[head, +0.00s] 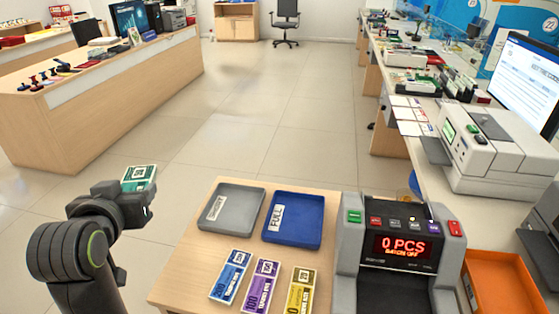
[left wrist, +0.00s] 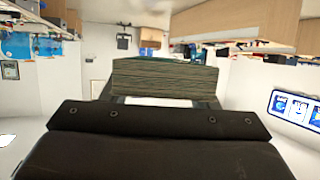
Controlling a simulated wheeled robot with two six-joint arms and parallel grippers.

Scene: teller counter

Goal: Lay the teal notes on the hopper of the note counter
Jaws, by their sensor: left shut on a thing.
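My left gripper (head: 146,204) is shut on the teal notes (head: 138,177), left of the small table and clear of it. In the left wrist view the teal notes (left wrist: 165,80) show as a thick stack, edge on, between the jaws. The note counter (head: 400,250) stands at the right of the small table, its red display reading 0 PCS. Its dark hopper (head: 390,292) shows at the bottom edge, partly cut off, and no notes are seen on it. My right gripper is not in view.
A grey tray (head: 232,207) and a blue tray (head: 293,218) lie on the small table (head: 190,270). Blue notes (head: 230,276), purple notes (head: 262,286) and yellow notes (head: 300,291) lie in front. An orange tray (head: 500,283) is right of the counter.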

